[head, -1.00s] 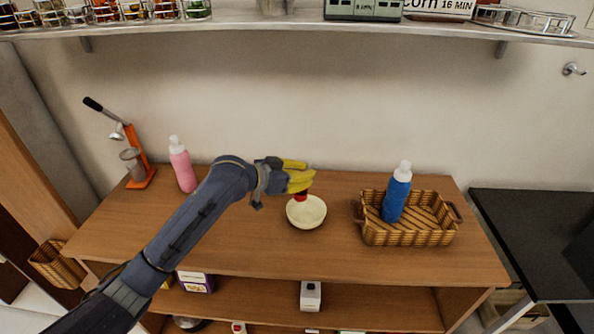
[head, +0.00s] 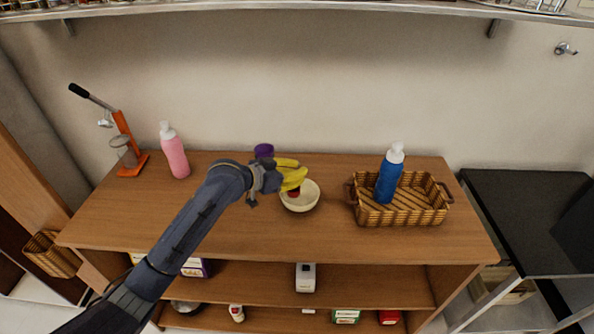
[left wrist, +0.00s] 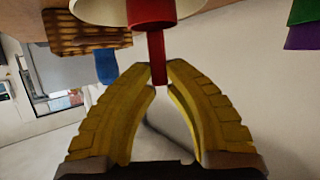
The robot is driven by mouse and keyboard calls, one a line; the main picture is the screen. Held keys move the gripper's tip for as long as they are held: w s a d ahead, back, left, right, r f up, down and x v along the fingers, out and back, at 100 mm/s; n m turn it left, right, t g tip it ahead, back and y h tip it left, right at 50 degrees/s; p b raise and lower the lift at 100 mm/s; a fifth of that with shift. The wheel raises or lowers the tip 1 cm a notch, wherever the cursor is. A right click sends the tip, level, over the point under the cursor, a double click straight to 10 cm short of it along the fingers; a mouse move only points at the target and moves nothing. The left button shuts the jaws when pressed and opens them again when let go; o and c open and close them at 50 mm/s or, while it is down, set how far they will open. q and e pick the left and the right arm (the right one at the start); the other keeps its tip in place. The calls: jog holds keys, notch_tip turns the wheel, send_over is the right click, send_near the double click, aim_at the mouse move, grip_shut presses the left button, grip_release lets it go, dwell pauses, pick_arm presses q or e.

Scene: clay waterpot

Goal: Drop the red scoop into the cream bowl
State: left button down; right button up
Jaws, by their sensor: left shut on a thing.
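My left gripper (head: 303,176) is shut on the thin handle of the red scoop (head: 293,193). In the left wrist view, the scoop (left wrist: 150,13) shows its wide part beyond the fingertips (left wrist: 158,75). The cream bowl (head: 304,204) stands on the wooden counter just below the gripper. The scoop overlaps the bowl's left part in the head view. The bowl's pale rim also shows in the left wrist view (left wrist: 96,11). I cannot tell whether scoop and bowl touch. My right gripper is not in view.
A wicker basket (head: 420,212) holding a blue bottle (head: 389,178) stands right of the bowl. A purple-topped thing (head: 264,150) is partly hidden behind my gripper. A pink bottle (head: 174,156) and orange press (head: 124,130) stand left. The counter front (head: 330,240) is clear.

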pick_arm(q)
jog(key=c, duration=1.3)
grip_release()
jog(key=shift+c, duration=0.2)
jog(key=shift+a, duration=0.1)
jog(key=v, duration=1.2)
